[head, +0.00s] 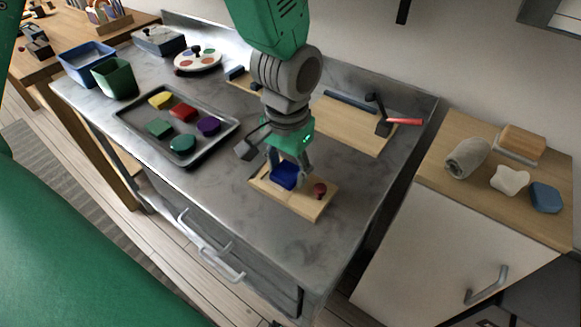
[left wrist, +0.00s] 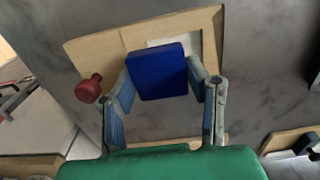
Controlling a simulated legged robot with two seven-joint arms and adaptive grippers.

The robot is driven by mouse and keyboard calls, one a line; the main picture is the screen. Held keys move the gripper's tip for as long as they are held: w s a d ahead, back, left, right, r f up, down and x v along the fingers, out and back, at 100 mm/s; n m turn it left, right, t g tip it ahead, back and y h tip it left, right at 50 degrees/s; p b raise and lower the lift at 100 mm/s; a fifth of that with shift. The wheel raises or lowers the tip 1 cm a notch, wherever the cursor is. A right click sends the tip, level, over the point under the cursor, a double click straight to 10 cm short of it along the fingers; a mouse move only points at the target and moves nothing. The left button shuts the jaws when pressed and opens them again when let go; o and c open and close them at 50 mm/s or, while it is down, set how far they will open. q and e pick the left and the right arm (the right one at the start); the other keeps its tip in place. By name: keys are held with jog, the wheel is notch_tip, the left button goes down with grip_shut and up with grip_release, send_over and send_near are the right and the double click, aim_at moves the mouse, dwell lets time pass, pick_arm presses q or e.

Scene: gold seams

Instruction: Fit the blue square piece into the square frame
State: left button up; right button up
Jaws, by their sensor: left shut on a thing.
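The blue square piece (head: 284,176) is held between the two fingers of my left gripper (head: 287,168), just over the wooden square frame (head: 305,207). In the left wrist view the blue piece (left wrist: 158,72) sits between the fingertips of the gripper (left wrist: 160,80). The wooden frame (left wrist: 100,52) lies behind it, and part of its pale opening shows beyond the piece's far edge. The piece looks slightly turned against the opening and offset from it. I cannot tell whether it touches the frame. A dark red knob (head: 319,190) stands on the frame board. My right gripper is not in view.
A grey tray (head: 151,134) with several coloured pieces lies left on the metal counter (head: 240,222). A green bin (head: 115,78), a blue bin (head: 87,62) and a round white lidded item (head: 198,58) stand behind. A red-handled tool (head: 391,122) lies on a board at right.

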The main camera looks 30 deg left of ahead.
pick_arm(q)
jog(key=shift+a, duration=0.6)
jog(key=shift+a+f, duration=0.2)
jog(key=shift+a, duration=0.75)
jog(key=shift+d+r+p, duration=0.15)
jog(key=shift+d+p, duration=0.15)
jog(key=shift+d, duration=0.25)
jog(key=shift+a, duration=1.1)
jog(key=shift+d, duration=0.7)
jog(key=shift+a+p, duration=0.2)
jog(key=shift+p, duration=0.15)
jog(key=shift+d, duration=0.6)
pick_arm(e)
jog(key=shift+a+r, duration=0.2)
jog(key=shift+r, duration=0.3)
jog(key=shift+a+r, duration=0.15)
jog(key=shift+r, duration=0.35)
pick_arm(q)
jog(key=shift+a+f, duration=0.25)
jog(key=shift+a, duration=0.05)
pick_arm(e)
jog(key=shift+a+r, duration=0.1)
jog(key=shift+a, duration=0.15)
